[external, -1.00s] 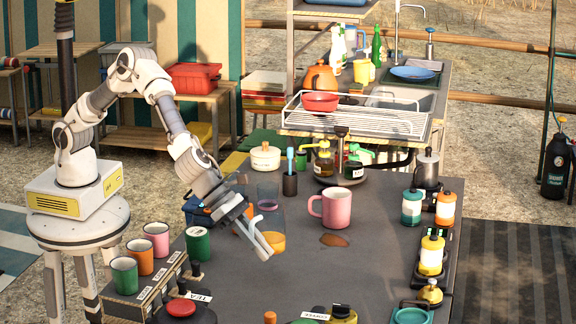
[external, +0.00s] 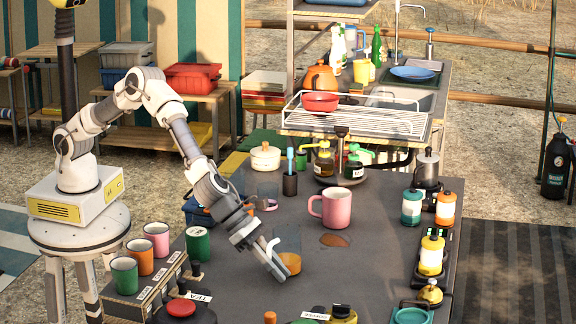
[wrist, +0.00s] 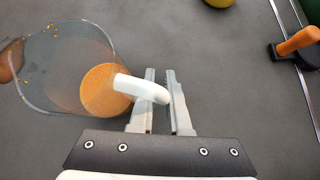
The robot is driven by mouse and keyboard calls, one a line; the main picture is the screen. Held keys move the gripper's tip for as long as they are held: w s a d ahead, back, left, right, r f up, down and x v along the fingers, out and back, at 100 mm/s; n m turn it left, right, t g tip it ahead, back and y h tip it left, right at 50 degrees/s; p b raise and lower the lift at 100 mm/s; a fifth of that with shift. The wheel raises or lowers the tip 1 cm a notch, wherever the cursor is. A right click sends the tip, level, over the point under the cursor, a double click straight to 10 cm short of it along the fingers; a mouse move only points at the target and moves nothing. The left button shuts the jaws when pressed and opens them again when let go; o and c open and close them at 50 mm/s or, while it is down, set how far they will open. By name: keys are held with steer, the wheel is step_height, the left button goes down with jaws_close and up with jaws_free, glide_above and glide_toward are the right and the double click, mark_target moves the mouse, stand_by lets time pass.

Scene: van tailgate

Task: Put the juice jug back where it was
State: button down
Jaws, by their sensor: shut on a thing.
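The juice jug is a clear vessel with orange juice low inside and a white handle. In the external view the jug (external: 290,262) is at the middle of the dark table, near the brown patch. In the wrist view the jug (wrist: 60,70) is at the left, and its handle reaches between my fingers. My gripper (external: 275,262) is shut on the handle; its fingers also show in the wrist view (wrist: 162,100). I cannot tell whether the jug's base touches the table. Part of the jug is hidden by my fingers.
A pink mug (external: 337,207) stands behind the jug, and a brown patch (external: 333,240) lies to its right. A green can (external: 199,245) and several mugs are at the left. Bottles (external: 432,252) line the right edge. The table right of the jug is fairly clear.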

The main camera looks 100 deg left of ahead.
steer(key=c, duration=0.9)
jaws_free()
steer(key=shift+f, duration=0.15)
